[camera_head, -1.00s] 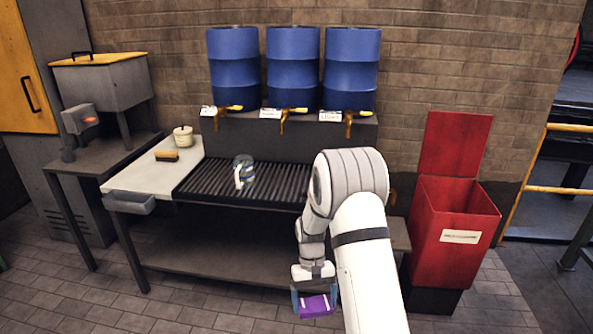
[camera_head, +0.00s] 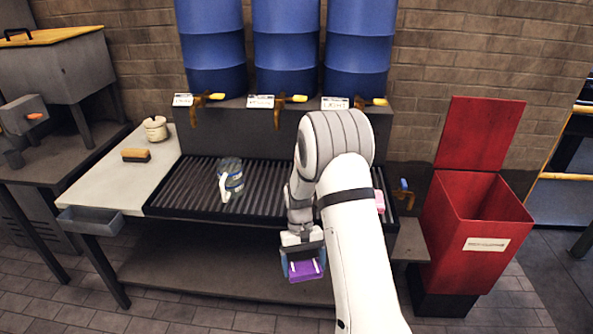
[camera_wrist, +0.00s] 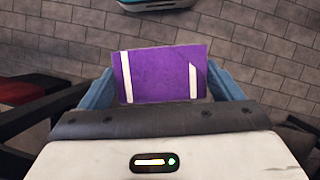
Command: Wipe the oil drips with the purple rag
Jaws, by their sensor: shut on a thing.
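My gripper (camera_head: 303,266) is shut on the purple rag (camera_head: 306,271), a folded purple piece with white stripes. It holds the rag in the air in front of the bench, below the level of the slatted drip tray. The wrist view shows the rag (camera_wrist: 160,75) between the two blue fingers. The black slatted drip tray (camera_head: 190,190) lies on the bench under the taps. I cannot make out oil drips in either view; part of the tray is hidden behind my arm.
A glass jug (camera_head: 231,178) stands on the tray. A brush (camera_head: 136,155) and a cream pot (camera_head: 156,129) are on the pale top at left. Blue drums (camera_head: 285,50) with taps stand behind. An open red bin (camera_head: 460,235) is at right. A pink thing (camera_head: 380,202) shows beside my arm.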

